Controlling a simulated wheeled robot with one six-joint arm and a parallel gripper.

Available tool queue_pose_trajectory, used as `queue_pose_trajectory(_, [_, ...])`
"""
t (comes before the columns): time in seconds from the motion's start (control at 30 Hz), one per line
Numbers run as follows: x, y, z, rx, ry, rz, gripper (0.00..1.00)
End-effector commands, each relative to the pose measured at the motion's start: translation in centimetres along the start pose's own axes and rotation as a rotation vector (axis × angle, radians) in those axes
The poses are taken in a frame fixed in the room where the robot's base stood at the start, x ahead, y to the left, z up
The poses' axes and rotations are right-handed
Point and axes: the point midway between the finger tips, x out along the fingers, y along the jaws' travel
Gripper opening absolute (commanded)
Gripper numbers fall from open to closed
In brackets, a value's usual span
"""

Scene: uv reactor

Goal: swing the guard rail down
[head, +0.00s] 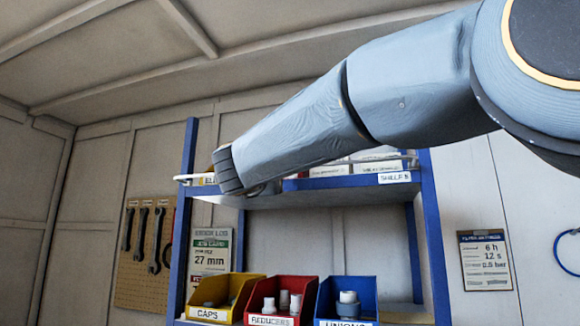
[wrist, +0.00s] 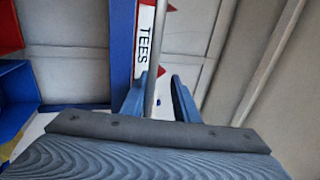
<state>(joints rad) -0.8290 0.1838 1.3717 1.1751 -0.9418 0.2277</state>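The guard rail is a thin grey metal bar along the front of the rack's upper shelf. In the head view its left end (head: 183,178) shows beside the left blue post, and my arm covers much of its length. In the wrist view the rail (wrist: 170,25) runs down the picture between the two blue fingers of my gripper (wrist: 160,97). The fingers stand apart, with a gap visible on the right of the rail; the left finger is close to it, and I cannot tell whether it touches. My fingers are hidden in the head view.
The blue rack (head: 437,235) has bins on its upper shelf, one labelled TEES (wrist: 145,35). Below stand yellow (head: 215,292), red (head: 275,300) and blue (head: 345,298) bins of fittings. A tool board (head: 135,280) hangs at left. The space between the shelves looks clear.

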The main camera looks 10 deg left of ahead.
Motion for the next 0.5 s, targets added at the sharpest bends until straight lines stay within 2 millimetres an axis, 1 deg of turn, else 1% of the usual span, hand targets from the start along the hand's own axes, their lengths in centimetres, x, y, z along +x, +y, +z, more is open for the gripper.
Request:
queue_pose_trajectory(0.07, [-0.4,-0.1,0.0,0.002,0.0,-0.002,0.26])
queue_pose_trajectory(0.17, [-1.6,0.0,0.0,0.003,-0.002,-0.002,0.26])
queue_pose_trajectory(0.4, [-5.6,0.1,0.1,0.003,-0.004,-0.002,0.26])
queue_pose_trajectory(0.5, [-6.8,0.1,0.1,0.002,-0.003,-0.001,0.26])
